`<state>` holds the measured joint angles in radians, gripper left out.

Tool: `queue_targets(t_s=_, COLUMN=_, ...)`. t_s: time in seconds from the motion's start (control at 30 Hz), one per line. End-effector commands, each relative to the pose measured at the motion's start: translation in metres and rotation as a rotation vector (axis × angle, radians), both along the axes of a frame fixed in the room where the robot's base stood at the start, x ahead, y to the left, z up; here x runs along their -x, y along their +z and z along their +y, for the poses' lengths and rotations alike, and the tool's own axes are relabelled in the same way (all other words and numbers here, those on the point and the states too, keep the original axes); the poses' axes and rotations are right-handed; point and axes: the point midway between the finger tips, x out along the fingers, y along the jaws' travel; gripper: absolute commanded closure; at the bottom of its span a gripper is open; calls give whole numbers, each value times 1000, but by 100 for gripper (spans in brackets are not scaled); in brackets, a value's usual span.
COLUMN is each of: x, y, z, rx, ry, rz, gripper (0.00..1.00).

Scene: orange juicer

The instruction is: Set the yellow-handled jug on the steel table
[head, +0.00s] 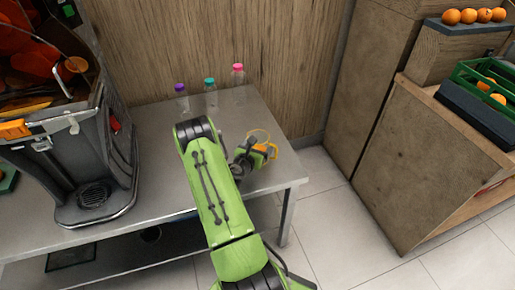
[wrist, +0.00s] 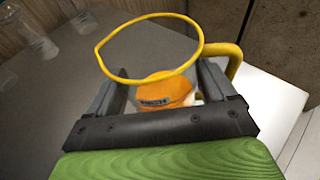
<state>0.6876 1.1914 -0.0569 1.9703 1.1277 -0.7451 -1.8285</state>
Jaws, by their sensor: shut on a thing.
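The jug (wrist: 150,45) has a yellow rim and a yellow handle (wrist: 236,58); its clear body is hard to make out. My gripper (wrist: 168,85) is shut on the jug, with an orange part between the fingers. In the head view the jug (head: 259,136) shows just beyond my gripper (head: 256,150), over the right end of the steel table (head: 160,135). Whether the jug's base touches the table is hidden. The table also shows as a grey surface in the wrist view (wrist: 55,100).
The juicer (head: 95,165) stands at the table's left. Three clear bottles with purple (head: 180,88), teal (head: 209,82) and pink (head: 238,68) caps stand along the back. The table's right edge is close to the jug. A wooden cabinet (head: 425,165) with oranges and a green crate stands at right.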

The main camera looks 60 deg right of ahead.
Motion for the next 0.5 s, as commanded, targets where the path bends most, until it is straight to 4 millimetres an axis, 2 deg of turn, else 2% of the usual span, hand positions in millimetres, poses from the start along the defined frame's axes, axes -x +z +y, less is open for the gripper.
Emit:
queue_targets(t_s=0.07, x=0, y=-3, z=0, rx=1, ry=1, rz=1, gripper=56)
queue_targets(t_s=0.1, x=0, y=-3, z=0, rx=-1, ry=1, rz=0, gripper=11)
queue_targets(t_s=0.17, x=0, y=-3, z=0, rx=-1, ry=0, rz=0, gripper=2)
queue_targets(t_s=0.43, x=0, y=1, z=0, rx=0, ry=0, rz=-1, gripper=0)
queue_targets(t_s=0.5, x=-1, y=3, z=8, rx=-3, ry=3, rz=4, gripper=0)
